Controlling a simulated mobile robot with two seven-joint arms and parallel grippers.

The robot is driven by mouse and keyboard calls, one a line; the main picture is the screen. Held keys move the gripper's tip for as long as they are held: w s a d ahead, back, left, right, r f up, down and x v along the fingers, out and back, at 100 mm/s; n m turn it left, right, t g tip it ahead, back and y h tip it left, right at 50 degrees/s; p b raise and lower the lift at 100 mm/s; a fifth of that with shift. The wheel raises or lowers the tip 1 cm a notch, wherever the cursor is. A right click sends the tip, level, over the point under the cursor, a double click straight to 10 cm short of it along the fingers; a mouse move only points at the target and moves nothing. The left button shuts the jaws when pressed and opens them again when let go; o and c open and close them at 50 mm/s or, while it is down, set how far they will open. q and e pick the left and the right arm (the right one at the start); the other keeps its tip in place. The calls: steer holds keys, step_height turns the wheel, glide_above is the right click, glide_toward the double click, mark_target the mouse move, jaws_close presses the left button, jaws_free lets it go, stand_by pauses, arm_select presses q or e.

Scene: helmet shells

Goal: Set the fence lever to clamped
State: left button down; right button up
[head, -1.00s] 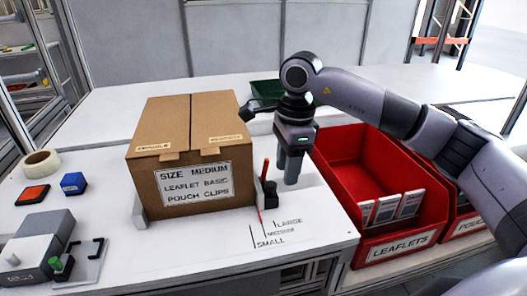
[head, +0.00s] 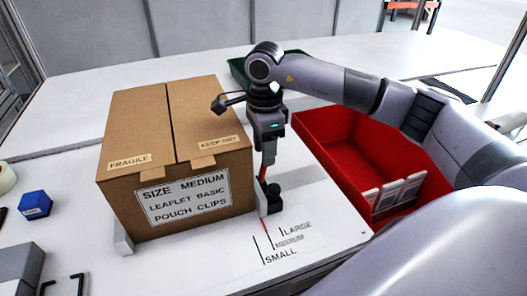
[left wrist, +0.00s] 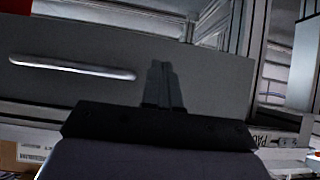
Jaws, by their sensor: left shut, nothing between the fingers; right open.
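The fence lever (head: 264,172) is a red handle standing roughly upright on a black block (head: 269,198), at the right side of the cardboard box. My right gripper (head: 269,158) is open and points down at the lever, its fingers overlapping the handle in the head view. I cannot tell whether they touch it. The carton (head: 180,150), labelled SIZE MEDIUM, sits beside the fence block. A size scale (head: 285,243) reading SMALL, MEDIUM, LARGE is marked on the table in front. My left gripper (left wrist: 165,85) is shut and empty in the left wrist view, away from the lever.
A red bin (head: 345,150) with leaflet packs (head: 392,195) stands right of the table. A green tray (head: 238,70) is behind my right gripper. A blue block (head: 35,204) lies at the left. A grey panel with a pale handle (left wrist: 72,66) faces my left wrist.

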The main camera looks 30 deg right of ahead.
steer(key=shift+f, duration=0.95)
jaws_close()
